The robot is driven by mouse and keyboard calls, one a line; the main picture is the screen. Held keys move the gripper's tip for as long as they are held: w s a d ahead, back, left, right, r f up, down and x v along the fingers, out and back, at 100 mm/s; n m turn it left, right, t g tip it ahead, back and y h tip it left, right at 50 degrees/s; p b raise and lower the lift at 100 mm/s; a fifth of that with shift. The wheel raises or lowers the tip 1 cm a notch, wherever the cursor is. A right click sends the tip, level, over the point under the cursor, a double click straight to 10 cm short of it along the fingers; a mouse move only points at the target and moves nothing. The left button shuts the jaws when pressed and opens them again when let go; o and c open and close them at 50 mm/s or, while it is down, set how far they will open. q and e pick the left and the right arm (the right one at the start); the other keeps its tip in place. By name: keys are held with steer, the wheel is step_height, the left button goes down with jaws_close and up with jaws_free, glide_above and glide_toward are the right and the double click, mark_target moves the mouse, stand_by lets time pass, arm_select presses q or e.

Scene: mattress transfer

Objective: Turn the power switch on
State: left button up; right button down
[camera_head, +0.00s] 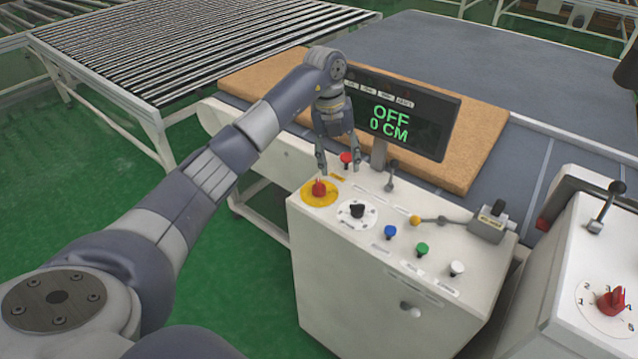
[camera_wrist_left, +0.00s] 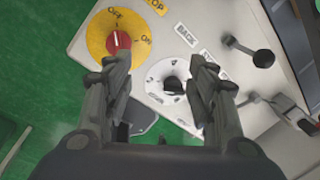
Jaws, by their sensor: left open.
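The power switch (camera_head: 319,188) is a red knob on a yellow round plate (camera_head: 309,199) at the panel's left corner. The display (camera_head: 400,118) reads OFF and 0 CM. My left gripper (camera_head: 338,170) is open and empty above the panel, just behind the red knob in the head view. In the left wrist view the red knob (camera_wrist_left: 118,42) and its plate, marked OFF and ON, lie at the upper left, beyond the left fingertip. The black knob (camera_wrist_left: 173,85) on a white dial shows between the fingers (camera_wrist_left: 163,66). My right gripper is not in view.
The white control box (camera_head: 350,260) also carries a red button (camera_head: 346,158), blue, green and white buttons, and levers (camera_head: 391,175). A brown mattress (camera_head: 480,150) lies behind the display. A second control box (camera_head: 590,270) stands at the right. Green floor is open at the left.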

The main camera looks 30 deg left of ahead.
mark_target(319, 183)
arm_select(q)
steer(key=s+a+r+n+g+y, duration=0.1)
steer(key=s+a+r, duration=0.1)
steer(key=a, duration=0.3)
steer(key=f+p, duration=0.1)
steer(key=f, duration=0.2)
steer(key=f+p, duration=0.1)
steer(key=f, duration=0.5)
steer(key=shift+d+f+p, duration=0.3)
steer(key=shift+f+p, duration=0.1)
steer(key=shift+f, duration=0.6)
steer(key=c, duration=1.1)
